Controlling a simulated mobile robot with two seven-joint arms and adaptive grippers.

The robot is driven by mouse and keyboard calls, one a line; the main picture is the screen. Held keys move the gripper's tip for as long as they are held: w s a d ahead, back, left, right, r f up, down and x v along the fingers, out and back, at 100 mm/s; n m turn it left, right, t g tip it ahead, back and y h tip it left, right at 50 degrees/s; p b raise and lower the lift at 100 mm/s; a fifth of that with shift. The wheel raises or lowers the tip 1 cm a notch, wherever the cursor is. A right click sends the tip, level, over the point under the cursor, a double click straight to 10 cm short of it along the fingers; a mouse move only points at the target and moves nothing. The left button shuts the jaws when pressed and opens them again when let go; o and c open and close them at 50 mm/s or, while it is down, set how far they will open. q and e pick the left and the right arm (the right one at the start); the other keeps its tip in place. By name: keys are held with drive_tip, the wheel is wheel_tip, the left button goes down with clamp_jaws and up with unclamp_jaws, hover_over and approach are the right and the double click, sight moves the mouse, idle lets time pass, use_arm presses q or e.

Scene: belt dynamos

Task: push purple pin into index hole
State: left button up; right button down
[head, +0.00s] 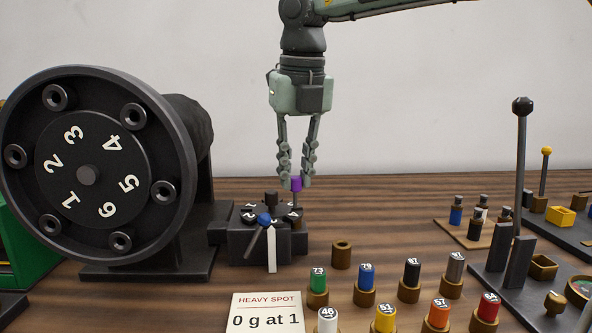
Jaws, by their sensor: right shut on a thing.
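The purple pin (296,184) is upright between the fingertips of my right gripper (295,180), which is shut on it. The pin's lower shaft reaches down to the right side of a black index block (262,242) with a numbered dial on top. I cannot tell whether the pin tip is inside a hole or just above it, because the hole is too small to make out. A blue-knobbed lever (264,219) and a white pointer strip (272,250) are at the block's front. My left gripper is not in view.
A large black wheel (20,112) with numbers stands at left, close to the block. An empty brass socket (341,255) is right of the block. Several coloured numbered weights (367,276) stand in front, by a "HEAVY SPOT" card (266,314). A tall lever (520,150) stands at right.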

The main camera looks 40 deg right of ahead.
drive_tip(key=shift+f+b, duration=1.2)
drive_tip(key=shift+f, duration=0.25)
idle(0.5)
drive_tip(key=c, duration=1.3)
unclamp_jaws()
drive_tip(key=shift+c, duration=0.2)
wheel_tip(320, 180, up, 12)
drive_tip(key=s, duration=0.2)
drive_tip(key=shift+a, duration=0.4)
drive_tip(key=shift+f, duration=0.1)
